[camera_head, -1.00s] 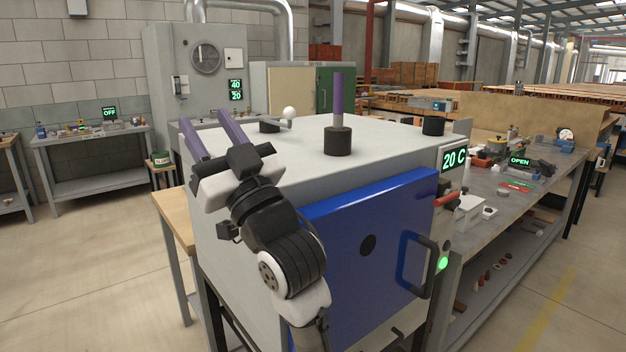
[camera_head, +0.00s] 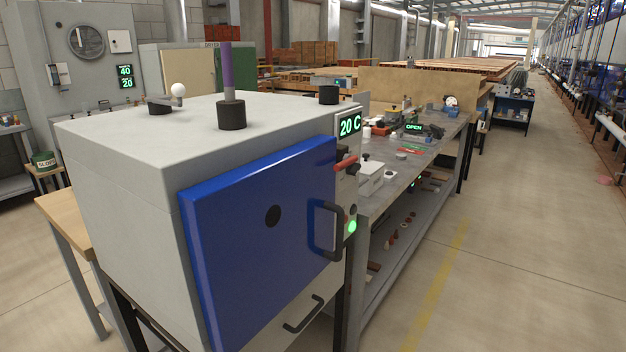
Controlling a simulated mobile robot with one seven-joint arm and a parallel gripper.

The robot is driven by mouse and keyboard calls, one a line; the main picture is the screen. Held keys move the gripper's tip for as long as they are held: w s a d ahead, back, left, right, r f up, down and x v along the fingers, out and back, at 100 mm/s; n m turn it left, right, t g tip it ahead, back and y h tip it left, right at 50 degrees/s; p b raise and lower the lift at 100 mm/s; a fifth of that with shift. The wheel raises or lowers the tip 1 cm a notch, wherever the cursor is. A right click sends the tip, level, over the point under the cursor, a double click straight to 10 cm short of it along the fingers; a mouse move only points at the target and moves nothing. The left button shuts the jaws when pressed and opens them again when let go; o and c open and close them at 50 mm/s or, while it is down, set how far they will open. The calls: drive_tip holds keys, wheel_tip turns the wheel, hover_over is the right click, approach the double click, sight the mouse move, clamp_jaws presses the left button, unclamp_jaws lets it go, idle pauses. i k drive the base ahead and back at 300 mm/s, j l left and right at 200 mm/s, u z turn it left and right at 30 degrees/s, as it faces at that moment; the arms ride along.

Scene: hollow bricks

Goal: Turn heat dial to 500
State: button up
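A grey kiln with a blue door (camera_head: 255,235) stands in the left and middle of the head view. A display (camera_head: 350,125) on its right-hand panel reads 20 C in green. Below the display a red handle (camera_head: 345,162) sticks out, with small dark parts beside it. I cannot tell which of these is the heat dial, nor read any dial marks. A green light (camera_head: 351,227) glows lower on the panel. My gripper and arm are out of view.
A long grey workbench (camera_head: 400,172) with tools, a white box (camera_head: 370,178) and an OPEN sign (camera_head: 413,128) runs back right of the kiln. A wooden table (camera_head: 66,215) stands at its left. The concrete floor at the right (camera_head: 530,230) is clear.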

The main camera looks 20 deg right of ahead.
sight(353, 170)
drive_tip(key=i+l+z, duration=0.1)
drive_tip(key=l+z, duration=0.25)
drive_tip(key=i+l+z, duration=0.1)
drive_tip(key=z, duration=0.25)
drive_tip(key=i+l+z, duration=0.1)
drive_tip(key=z, duration=0.25)
drive_tip(key=i, duration=0.1)
